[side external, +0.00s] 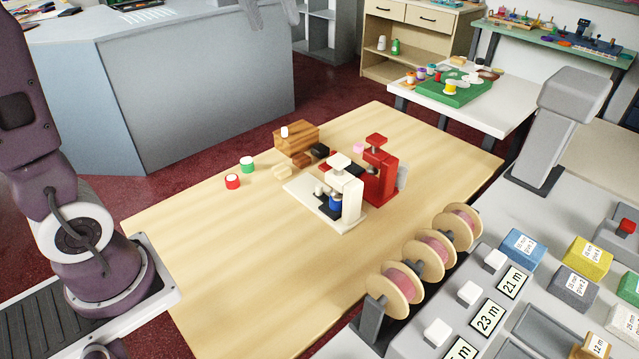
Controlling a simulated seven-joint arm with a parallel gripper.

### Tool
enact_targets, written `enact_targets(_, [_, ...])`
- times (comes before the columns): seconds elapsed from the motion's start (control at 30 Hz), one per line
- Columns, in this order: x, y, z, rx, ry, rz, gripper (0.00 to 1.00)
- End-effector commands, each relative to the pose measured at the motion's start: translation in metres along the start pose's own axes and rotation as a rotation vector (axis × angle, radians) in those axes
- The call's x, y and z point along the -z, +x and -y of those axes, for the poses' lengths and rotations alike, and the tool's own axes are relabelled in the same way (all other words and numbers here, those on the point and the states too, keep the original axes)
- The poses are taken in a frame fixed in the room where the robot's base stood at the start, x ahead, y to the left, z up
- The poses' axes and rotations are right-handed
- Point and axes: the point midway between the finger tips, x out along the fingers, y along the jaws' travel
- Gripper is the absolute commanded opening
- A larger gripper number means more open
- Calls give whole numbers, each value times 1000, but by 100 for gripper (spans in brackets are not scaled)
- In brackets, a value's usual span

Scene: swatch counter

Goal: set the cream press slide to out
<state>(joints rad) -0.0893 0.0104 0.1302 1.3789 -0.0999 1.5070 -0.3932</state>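The cream press (352,203) stands upright near the middle of the wooden table, its base reaching toward the left. A dark slide piece (327,211) lies low on its base, with a blue cylinder (336,202) close to the press column. A small pale knob (318,191) shows beside them. Whether the slide is in or out is hard to tell at this size. My gripper (272,14) shows only as grey fingertips at the top edge, spread apart and empty, well away from the press. The rest of it is out of frame.
A red press (381,172) stands close behind the cream one. A wooden box (296,138), a green-banded spool (247,164) and a red spool (232,181) sit to the left. Ribbon reels (395,288) line the right edge. The table's front left (225,260) is clear.

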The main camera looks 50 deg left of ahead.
Motion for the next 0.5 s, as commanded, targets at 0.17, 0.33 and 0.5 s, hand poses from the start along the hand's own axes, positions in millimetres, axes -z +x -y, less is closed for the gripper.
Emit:
enact_targets(0.17, [71, 32, -12, 66, -208, 65, 40])
enact_targets(0.33, [108, 64, -14, 124, -336, 100, 40])
enact_targets(0.5, [129, 96, -12, 175, -423, 122, 40])
